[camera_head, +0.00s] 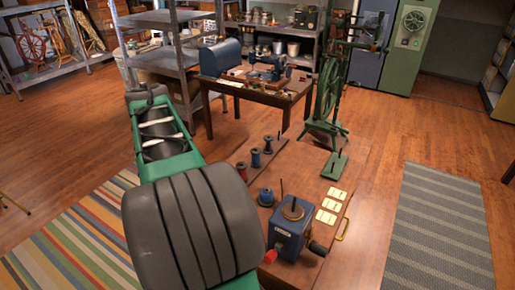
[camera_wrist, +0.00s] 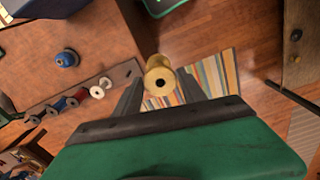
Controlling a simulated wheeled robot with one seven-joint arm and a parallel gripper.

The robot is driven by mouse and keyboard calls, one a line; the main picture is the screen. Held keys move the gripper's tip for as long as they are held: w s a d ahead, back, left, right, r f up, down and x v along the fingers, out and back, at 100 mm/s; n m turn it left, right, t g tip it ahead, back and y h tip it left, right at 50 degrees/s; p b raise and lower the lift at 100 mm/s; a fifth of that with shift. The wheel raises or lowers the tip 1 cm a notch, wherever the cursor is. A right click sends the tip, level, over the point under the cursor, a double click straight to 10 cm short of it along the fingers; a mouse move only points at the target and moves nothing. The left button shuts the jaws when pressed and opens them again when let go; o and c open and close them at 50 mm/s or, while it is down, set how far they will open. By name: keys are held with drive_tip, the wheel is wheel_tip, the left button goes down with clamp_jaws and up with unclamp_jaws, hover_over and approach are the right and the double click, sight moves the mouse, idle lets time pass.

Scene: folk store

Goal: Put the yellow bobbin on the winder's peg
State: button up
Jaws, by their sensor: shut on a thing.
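In the wrist view my gripper (camera_wrist: 159,78) is shut on the yellow bobbin (camera_wrist: 160,74), whose round end with a dark hole faces the camera. A striped rug shows behind the bobbin. In the head view my arm covers the gripper and the bobbin. The winder (camera_head: 291,233) is a blue box with a crank at its right side, standing at the near end of the low wooden table. A round wooden disc (camera_head: 293,211) with a short pin sits on its top. A thin upright rod also stands near its back left.
Pale cards (camera_head: 328,210) lie to the right. A tall green spinning device (camera_head: 325,105) and a sewing table (camera_head: 255,92) stand beyond.

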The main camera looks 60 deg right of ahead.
drive_tip(key=s+d+r+m, duration=0.2)
drive_tip(key=s+d+r, duration=0.3)
drive_tip(key=s+d, duration=0.75)
drive_tip(key=s+d+m+b, duration=0.2)
drive_tip(key=s+d, duration=0.2)
drive_tip(key=s, duration=1.2)
drive_tip(key=shift+d+r, duration=0.2)
drive_tip(key=shift+s+a+f, duration=0.1)
drive_tip(key=shift+a, duration=0.05)
drive_tip(key=shift+f+b, duration=0.15)
drive_tip(key=shift+b, duration=0.2)
drive_tip(key=shift+f+b, duration=2.45)
drive_tip(key=shift+f, duration=1)
drive_tip(key=o, duration=1.2)
drive_tip(key=shift+c, duration=0.2)
